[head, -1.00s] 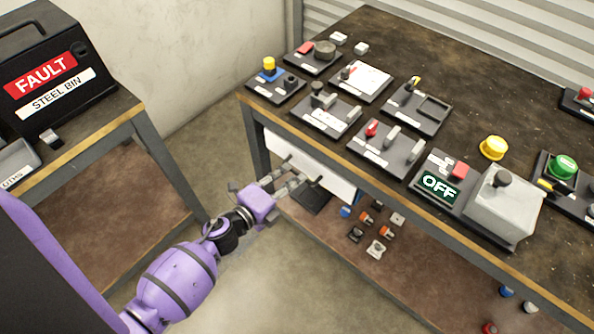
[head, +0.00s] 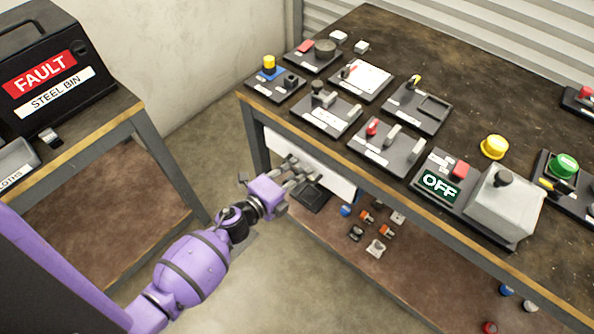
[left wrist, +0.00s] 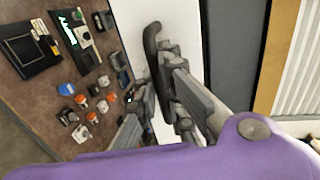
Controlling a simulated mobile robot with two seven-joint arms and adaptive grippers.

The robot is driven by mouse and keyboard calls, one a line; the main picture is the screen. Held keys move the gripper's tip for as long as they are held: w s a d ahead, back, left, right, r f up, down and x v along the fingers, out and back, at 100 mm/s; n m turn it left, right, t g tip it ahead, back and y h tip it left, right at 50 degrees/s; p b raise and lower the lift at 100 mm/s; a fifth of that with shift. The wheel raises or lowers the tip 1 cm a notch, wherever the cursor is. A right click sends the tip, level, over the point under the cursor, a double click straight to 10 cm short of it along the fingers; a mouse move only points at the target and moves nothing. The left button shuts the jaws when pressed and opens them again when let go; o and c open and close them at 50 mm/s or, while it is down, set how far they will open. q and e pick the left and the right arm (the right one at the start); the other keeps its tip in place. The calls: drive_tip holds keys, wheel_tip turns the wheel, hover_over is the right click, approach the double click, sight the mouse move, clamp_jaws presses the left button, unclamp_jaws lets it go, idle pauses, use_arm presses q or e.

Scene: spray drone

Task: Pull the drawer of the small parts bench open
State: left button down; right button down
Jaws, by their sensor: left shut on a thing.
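The small parts bench (head: 455,80) fills the right of the head view. Its drawer has a white front (head: 335,180) under the bench top and looks closed. My left gripper (head: 304,174) is at that front, shut on the drawer's dark handle. In the left wrist view the dark curved handle (left wrist: 152,45) stands off the white drawer front (left wrist: 185,25), and its lower part runs between my gripper's fingers (left wrist: 155,105). The fingers hide part of the handle. My right gripper is not in view.
A lower shelf (head: 400,275) under the drawer holds a dark tray (head: 312,199) and several small parts. Switch panels, a grey box (head: 505,210) and an OFF sign (head: 440,185) stand on top. A side table (head: 110,105) is at left. Floor between is clear.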

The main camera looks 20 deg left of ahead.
use_arm(q)
drive_tip(key=shift+s, duration=0.2)
drive_tip(key=f+b+v, duration=0.1)
drive_tip(key=f+v, duration=0.1)
drive_tip(key=v, duration=0.9)
drive_tip(key=s+f+b+v, duration=0.1)
drive_tip(key=f+v, duration=0.1)
drive_tip(key=v, duration=0.9)
drive_tip(key=shift+s+a+f, duration=0.25)
drive_tip(key=shift+f, duration=0.05)
drive_tip(key=c, duration=2.1)
unclamp_jaws()
